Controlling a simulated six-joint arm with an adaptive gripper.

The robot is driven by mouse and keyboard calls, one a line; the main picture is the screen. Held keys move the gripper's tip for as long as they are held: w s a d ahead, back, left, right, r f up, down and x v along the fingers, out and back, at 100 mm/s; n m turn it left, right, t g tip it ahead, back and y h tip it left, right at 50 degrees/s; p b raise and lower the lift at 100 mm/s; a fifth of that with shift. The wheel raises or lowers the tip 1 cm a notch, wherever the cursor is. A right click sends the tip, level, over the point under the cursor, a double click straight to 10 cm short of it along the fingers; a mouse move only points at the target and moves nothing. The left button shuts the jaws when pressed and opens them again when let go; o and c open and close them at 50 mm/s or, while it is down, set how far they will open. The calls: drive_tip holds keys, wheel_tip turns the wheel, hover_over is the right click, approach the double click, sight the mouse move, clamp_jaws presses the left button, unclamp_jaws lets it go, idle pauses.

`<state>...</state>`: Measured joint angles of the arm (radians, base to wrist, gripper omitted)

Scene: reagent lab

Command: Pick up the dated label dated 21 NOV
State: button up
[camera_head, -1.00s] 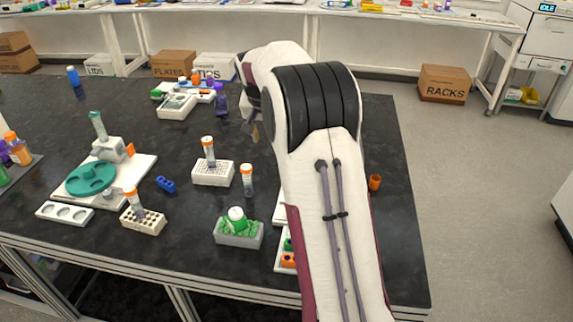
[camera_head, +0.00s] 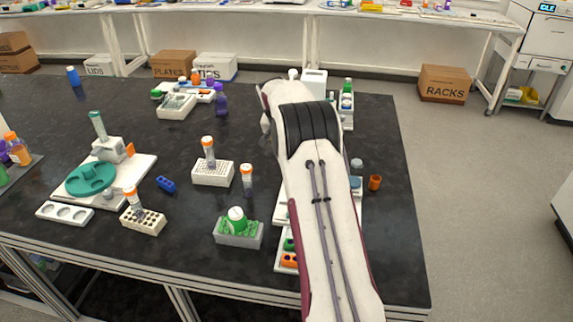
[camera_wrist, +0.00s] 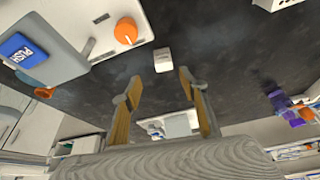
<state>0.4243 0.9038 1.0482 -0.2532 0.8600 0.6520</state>
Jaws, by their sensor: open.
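My gripper (camera_wrist: 160,80) is open in the wrist view, with its two tan fingers apart and nothing between them. A small pale block (camera_wrist: 163,60) lies on the dark bench just beyond the fingertips, roughly in line with the gap. I cannot read any writing on it, so I cannot tell whether it is the 21 NOV label. No date is legible in either view. In the head view my arm hides the gripper's fingers and the bench behind it.
In the wrist view, a white device with an orange knob (camera_wrist: 126,31) and a blue PUSH button (camera_wrist: 22,50) stands left of the fingers. A purple bottle (camera_wrist: 283,103) is at right.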

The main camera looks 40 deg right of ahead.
drive_tip(key=shift+f, duration=0.1)
drive_tip(key=shift+x, duration=1.2)
drive_tip(key=shift+a, duration=0.1)
drive_tip(key=shift+w+f, duration=0.2)
drive_tip(key=shift+f, duration=0.75)
drive_tip(key=shift+w+f, duration=0.2)
drive_tip(key=shift+f, duration=0.7)
drive_tip(key=shift+x, duration=0.85)
drive_tip(key=shift+r, duration=0.1)
drive_tip(key=c, duration=0.8)
